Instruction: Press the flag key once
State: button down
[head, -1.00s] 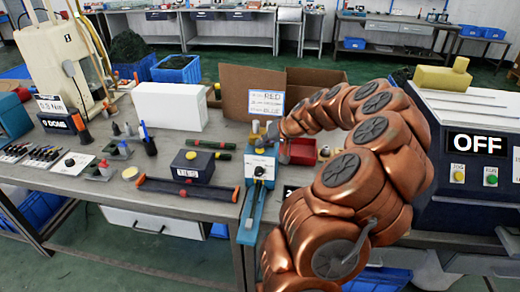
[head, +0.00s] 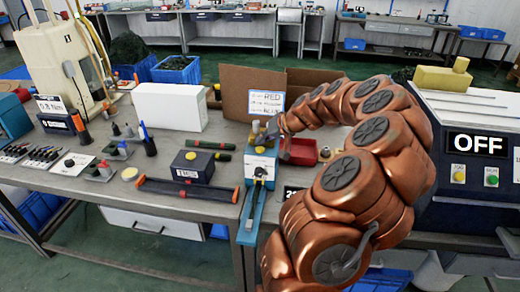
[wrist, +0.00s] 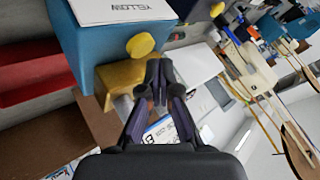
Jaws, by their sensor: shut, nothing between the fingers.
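A blue device with a pale front (head: 260,168) stands at the front edge of the bench, with small yellow parts on its top. In the wrist view its blue body (wrist: 105,40) carries a white label reading "YELLOW", a round yellow button (wrist: 140,46) and a yellow block (wrist: 122,76). I cannot tell which part is the flag key. My gripper (wrist: 158,68) is shut and empty, its fingertips close beside the button and block; I cannot tell whether they touch. In the head view my gripper (head: 273,134) is at the device's top right, partly hidden.
A dark box with a yellow button (head: 192,166) and a dark bar with orange ends (head: 186,190) lie left of the device. A red tray (head: 300,151) is close behind my wrist. A cardboard box (head: 235,85) stands behind. A machine display reads "OFF" (head: 477,145).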

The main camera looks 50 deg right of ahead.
aim_at(261, 149)
jog(key=shift+r, duration=2.5)
jog(key=a+r+n+g+y, duration=0.1)
jog(key=a+n, duration=0.1)
jog(key=a, duration=0.7)
jog(key=a+r+n+g+y, duration=0.1)
jog(key=a+r+n, duration=0.1)
jog(key=a, duration=0.7)
jog(key=s+a+n+g, duration=0.2)
jog(key=s+a+g, duration=0.3)
jog(key=a, duration=0.8)
jog(key=s+a+f+g+h, duration=0.1)
jog(key=s+a+f+g, duration=0.1)
jog(key=s, duration=1)
jog(key=s+a+f+n+g+h+p, duration=0.1)
jog(key=s+a+f, duration=0.3)
jog(key=s, duration=0.8)
jog(key=shift+s+a+g+h, duration=0.3)
jog(key=shift+g+h, duration=0.1)
jog(key=shift+h, duration=0.4)
